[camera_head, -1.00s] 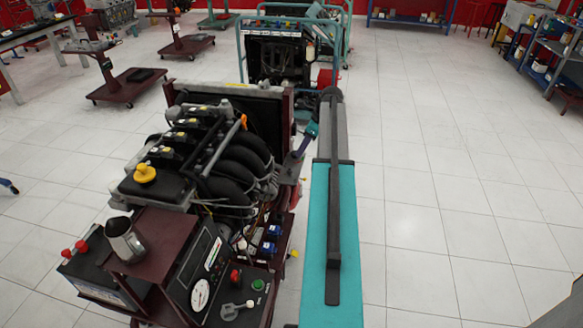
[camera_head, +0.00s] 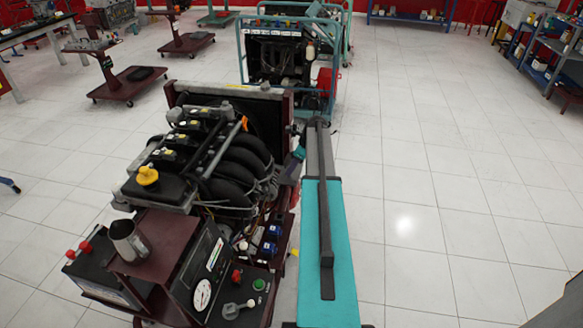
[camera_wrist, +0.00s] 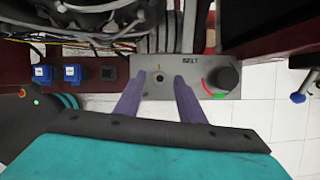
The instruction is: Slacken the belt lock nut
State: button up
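A grey plate (camera_wrist: 148,92) marked BELT fills the upper middle of the wrist view, mounted on the engine trainer. The belt lock nut (camera_wrist: 159,77) looks like a small dark round fastener on the plate. A dark round knob (camera_wrist: 222,77) with a red and green arc sits to its right. My gripper (camera_wrist: 160,84) is open, with its two purple fingers on either side of the nut and nothing held. I cannot tell how far the fingertips are from the plate. In the head view, my arm largely hides the gripper and the plate is not clear.
The engine trainer (camera_head: 215,170) stands left of my arm, with black hoses and a red-brown frame. Blue sockets (camera_wrist: 72,73) sit left of the plate. A teal-framed trainer (camera_head: 285,60) stands behind. The tiled floor (camera_head: 430,200) at the right is clear.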

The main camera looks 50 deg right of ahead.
jog(key=shift+w+a+f, duration=0.1)
jog(key=shift+w+f, duration=0.1)
jog(key=shift+f, duration=0.25)
jog(key=shift+c, duration=0.4)
grip_shut()
jog(key=shift+n, duration=0.3)
jog(key=shift+w+n+g+y, duration=0.1)
jog(key=shift+n+g+y, duration=0.35)
jog(key=shift+n, duration=0.65)
jog(key=shift+n+y, duration=0.35)
jog(key=shift+n, duration=0.45)
